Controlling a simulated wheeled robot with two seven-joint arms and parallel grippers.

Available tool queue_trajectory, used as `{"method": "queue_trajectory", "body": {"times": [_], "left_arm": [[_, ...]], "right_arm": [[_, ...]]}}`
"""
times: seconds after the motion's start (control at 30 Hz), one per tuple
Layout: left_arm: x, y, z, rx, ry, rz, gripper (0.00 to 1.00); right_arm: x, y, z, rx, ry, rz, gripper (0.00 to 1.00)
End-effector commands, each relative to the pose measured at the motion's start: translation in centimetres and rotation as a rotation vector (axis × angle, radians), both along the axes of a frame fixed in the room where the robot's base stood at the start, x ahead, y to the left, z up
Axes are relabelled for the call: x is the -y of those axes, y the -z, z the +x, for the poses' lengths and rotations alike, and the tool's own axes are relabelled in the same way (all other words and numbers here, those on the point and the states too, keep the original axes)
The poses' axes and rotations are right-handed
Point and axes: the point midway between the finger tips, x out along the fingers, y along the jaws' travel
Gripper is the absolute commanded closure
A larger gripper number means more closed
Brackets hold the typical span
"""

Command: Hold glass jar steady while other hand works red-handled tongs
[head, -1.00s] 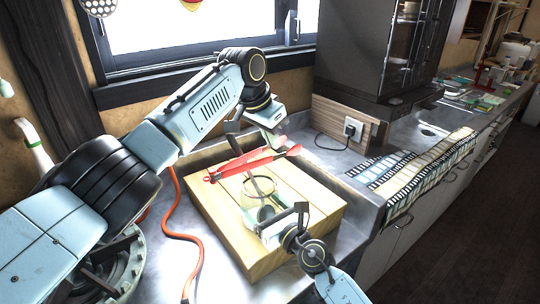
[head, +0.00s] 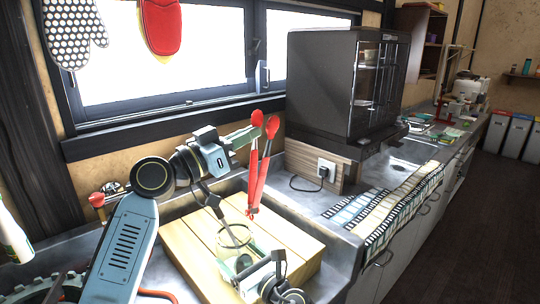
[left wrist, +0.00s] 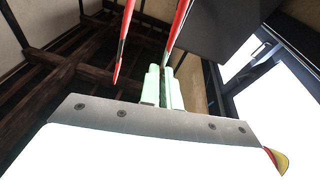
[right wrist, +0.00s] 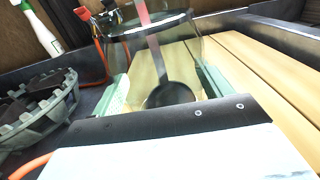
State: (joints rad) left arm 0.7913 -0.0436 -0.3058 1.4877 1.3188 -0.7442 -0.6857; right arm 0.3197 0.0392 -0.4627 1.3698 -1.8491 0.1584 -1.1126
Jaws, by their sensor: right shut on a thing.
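The clear glass jar (head: 230,238) stands upright on a pale wooden board (head: 185,245). My right gripper (head: 256,266) is shut around it; in the right wrist view the jar (right wrist: 190,50) sits between the fingers. A dark round-ended utensil (right wrist: 168,93) leans inside the jar. The red-handled tongs (head: 252,185) hang in the air above the board's back edge, nearly upright, with their two arms slightly apart. My left gripper (head: 254,133) is shut on them near the upper end.
A film-strip-patterned mat (head: 395,205) lies on the counter to the right. An oven mitt (head: 72,35) and red holder (head: 160,28) hang above.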

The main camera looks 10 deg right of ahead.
Motion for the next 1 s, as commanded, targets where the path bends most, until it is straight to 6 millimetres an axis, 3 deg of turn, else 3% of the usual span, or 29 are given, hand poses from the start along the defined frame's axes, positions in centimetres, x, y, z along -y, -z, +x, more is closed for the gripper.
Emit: {"method": "queue_trajectory", "body": {"times": [0.1, 0.3, 0.47, 1.0], "left_arm": [[-3.0, -1.3, -0.8, 0.055, -0.065, -0.096, 1.0], [-5.2, -2.1, -1.5, 0.092, -0.114, -0.151, 1.0], [-5.4, -1.6, -1.5, 0.092, -0.117, -0.155, 1.0], [-5.3, 2.7, -1.5, 0.089, -0.115, -0.153, 1.0]], "right_arm": [[0.0, 0.0, 0.0, -0.001, 0.0, -0.001, 0.57], [0.0, 0.0, 0.0, -0.001, 0.0, -0.001, 0.57], [0.0, 0.0, 0.0, -0.001, -0.001, -0.001, 0.57], [0.0, 0.0, 0.0, -0.001, -0.001, -0.001, 0.57]]}}
